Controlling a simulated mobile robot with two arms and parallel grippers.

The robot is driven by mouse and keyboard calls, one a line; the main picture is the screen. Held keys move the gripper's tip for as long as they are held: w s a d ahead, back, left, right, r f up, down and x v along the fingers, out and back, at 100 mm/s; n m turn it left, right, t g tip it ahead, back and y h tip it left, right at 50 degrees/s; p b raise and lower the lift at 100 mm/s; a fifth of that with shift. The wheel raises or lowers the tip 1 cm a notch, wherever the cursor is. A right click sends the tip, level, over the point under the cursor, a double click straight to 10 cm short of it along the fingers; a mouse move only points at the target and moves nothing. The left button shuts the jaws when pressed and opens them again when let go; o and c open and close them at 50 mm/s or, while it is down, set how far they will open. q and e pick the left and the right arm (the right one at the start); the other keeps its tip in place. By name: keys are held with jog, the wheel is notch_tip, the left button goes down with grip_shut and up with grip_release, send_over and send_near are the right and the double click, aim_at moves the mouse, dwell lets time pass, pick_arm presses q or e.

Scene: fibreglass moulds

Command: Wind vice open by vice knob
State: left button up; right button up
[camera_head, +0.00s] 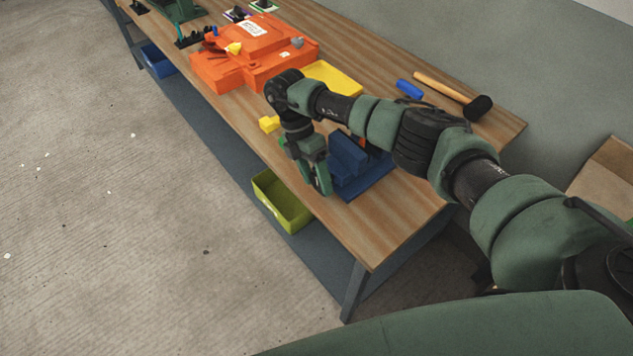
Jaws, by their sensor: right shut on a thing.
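The blue vice (352,166) stands on the wooden workbench near its front edge, towards the right end. My right gripper (321,183) reaches down at the vice's left side, by the bench edge. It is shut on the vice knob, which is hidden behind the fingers. My arm also covers part of the vice's back, so I cannot tell how wide its jaws stand. My left gripper is not in view.
An orange mould (240,62) and a yellow tray (334,77) lie behind my wrist. A yellow block (269,124) sits near the front edge. A mallet (446,89) and a blue object (410,89) lie at the back. A yellow-green bin (283,208) is below the bench.

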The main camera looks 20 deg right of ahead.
aim_at(314, 174)
dwell(0.3)
jog(key=o, duration=1.4)
jog(key=b+v, duration=0.2)
jog(key=v, duration=0.4)
jog(key=shift+w+a+r+b, duration=0.15)
jog(key=shift+w+r+b, duration=0.15)
jog(key=shift+b, duration=0.05)
jog(key=shift+w+r, duration=0.15)
jog(key=shift+r, duration=0.35)
